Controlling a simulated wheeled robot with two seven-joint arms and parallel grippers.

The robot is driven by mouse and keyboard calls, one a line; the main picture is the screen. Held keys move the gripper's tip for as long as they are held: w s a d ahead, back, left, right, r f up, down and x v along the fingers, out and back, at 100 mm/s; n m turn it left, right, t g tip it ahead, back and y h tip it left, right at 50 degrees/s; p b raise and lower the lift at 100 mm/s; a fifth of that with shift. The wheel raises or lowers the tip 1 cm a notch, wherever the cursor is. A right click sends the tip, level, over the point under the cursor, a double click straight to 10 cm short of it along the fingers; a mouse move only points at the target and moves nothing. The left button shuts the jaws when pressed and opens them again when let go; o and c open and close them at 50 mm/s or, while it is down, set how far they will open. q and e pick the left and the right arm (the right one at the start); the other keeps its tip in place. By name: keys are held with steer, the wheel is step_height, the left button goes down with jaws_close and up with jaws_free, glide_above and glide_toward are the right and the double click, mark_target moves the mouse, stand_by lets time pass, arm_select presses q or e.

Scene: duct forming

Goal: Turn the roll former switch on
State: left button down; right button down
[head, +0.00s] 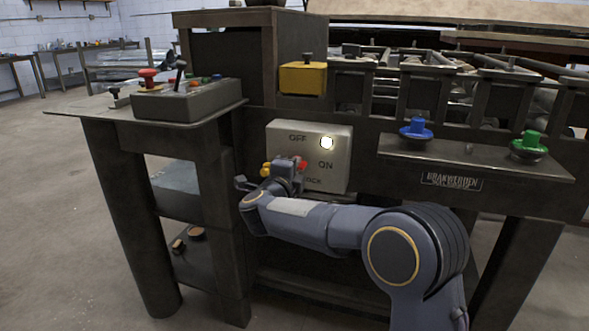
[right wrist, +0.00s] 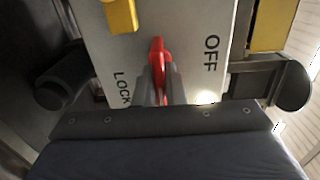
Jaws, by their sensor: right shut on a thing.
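The roll former switch is a pale box (head: 338,172) on the machine's front, lettered OFF, ON and LOCK. A round lamp (head: 327,142) on it glows whitish. Its red handle (head: 302,165) is partly hidden by my right gripper (head: 285,176), which reaches in from the lower right. In the right wrist view the red handle (right wrist: 157,55) sits between my finger tips, and the gripper (right wrist: 160,88) is shut on it. The handle lies between the OFF and LOCK letters there. A yellow part (head: 266,169) shows left of the gripper. My left gripper is not seen.
A control box (head: 190,99) with a red knob stands on the left shelf. A yellow block (head: 303,78) sits above the switch box. Blue (head: 416,129) and green (head: 529,143) knobs stand on the right ledge. The floor at left is clear.

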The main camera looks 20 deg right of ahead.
steer(key=shift+f, duration=0.1)
steer(key=c, duration=1.5)
jaws_free()
steer(key=p+v, duration=0.2)
steer(key=v, duration=0.6)
steer(key=shift+w, duration=0.1)
